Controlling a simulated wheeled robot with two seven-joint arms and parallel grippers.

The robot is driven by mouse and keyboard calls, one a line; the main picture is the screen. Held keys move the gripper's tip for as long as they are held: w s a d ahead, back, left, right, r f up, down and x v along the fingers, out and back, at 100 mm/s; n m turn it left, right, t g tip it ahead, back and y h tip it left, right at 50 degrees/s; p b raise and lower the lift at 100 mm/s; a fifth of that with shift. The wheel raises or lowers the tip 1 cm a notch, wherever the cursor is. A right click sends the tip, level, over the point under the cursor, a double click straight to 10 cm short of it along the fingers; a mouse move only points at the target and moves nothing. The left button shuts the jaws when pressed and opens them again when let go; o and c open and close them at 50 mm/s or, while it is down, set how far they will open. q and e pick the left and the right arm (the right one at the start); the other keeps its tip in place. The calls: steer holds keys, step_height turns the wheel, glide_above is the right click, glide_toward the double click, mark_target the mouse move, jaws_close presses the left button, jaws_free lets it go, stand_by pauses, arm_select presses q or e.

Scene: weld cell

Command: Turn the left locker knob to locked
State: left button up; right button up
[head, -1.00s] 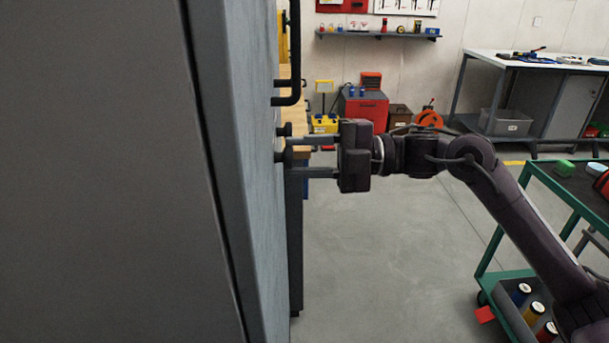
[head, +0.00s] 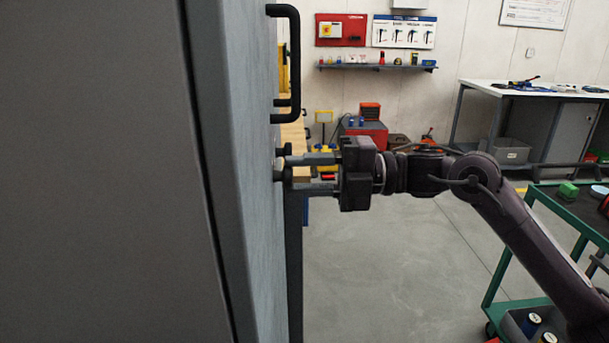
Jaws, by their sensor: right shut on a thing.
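The grey locker (head: 262,210) is seen nearly edge-on at the left, its door face turned to the right. A small knob (head: 278,171) sticks out from that face below the black bar handle (head: 294,62). My right gripper (head: 285,174) reaches in from the right, level, with its two fingers on the knob, one above the other. It is shut on the knob. The fingers partly cover the knob, so its pointing direction and any lock marking cannot be read. My left gripper is not in view.
A second dark knob (head: 283,150) shows just behind the fingers. A green cart (head: 492,290) stands at the lower right under my right arm. A workbench (head: 480,87) is at the back right. The floor between locker and cart is clear.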

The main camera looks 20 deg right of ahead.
steer(key=o, duration=1)
steer(key=shift+c, duration=0.2)
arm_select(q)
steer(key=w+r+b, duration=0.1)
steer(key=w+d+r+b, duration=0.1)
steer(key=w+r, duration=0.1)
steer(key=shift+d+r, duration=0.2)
arm_select(e)
steer(key=v, duration=0.8)
steer(key=shift+a, duration=0.1)
